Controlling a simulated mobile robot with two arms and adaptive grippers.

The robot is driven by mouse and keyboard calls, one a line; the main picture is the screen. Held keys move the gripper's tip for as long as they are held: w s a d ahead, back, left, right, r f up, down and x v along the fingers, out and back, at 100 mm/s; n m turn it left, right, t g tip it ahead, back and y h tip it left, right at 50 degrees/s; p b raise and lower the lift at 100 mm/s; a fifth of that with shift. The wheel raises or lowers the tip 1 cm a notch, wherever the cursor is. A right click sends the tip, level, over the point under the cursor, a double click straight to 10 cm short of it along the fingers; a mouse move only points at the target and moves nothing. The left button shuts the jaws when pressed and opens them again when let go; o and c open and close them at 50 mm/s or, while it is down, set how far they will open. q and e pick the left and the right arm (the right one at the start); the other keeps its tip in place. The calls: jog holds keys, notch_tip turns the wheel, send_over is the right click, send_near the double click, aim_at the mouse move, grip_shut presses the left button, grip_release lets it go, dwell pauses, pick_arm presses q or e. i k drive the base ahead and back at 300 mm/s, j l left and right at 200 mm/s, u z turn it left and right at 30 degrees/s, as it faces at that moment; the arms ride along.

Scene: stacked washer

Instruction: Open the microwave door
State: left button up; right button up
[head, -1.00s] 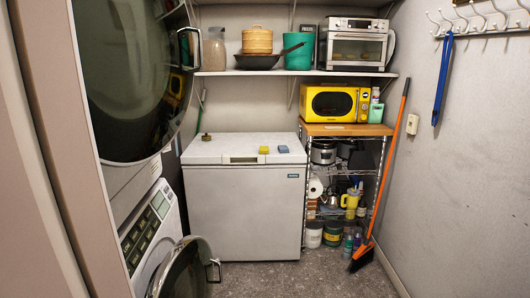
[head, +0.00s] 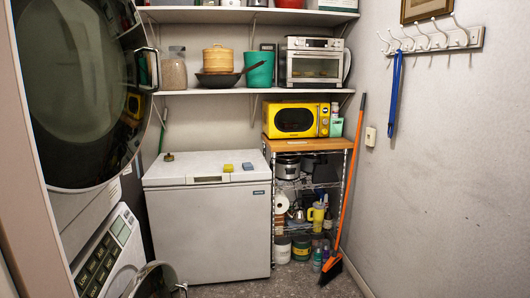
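The yellow microwave (head: 296,120) stands on the wooden top (head: 308,145) of a wire rack at the back of the room. Its dark-windowed door faces me and looks closed. The control panel is on its right side. Neither of my grippers is in the head view.
Washer doors stand open at the left: a large upper one (head: 85,85) and a lower one (head: 157,282). A white chest freezer (head: 208,222) is left of the rack. A broom (head: 345,200) leans right of the rack. Some grey floor (head: 305,285) is clear in front.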

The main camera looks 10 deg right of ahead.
aim_at(286, 120)
jog(key=i+l, duration=0.35)
jog(key=i, duration=0.15)
jog(key=i+l+z, duration=0.15)
jog(key=i+l, duration=0.2)
jog(key=i, duration=0.15)
jog(key=i+l, duration=0.3)
jog(key=i, duration=0.25)
jog(key=z, duration=0.05)
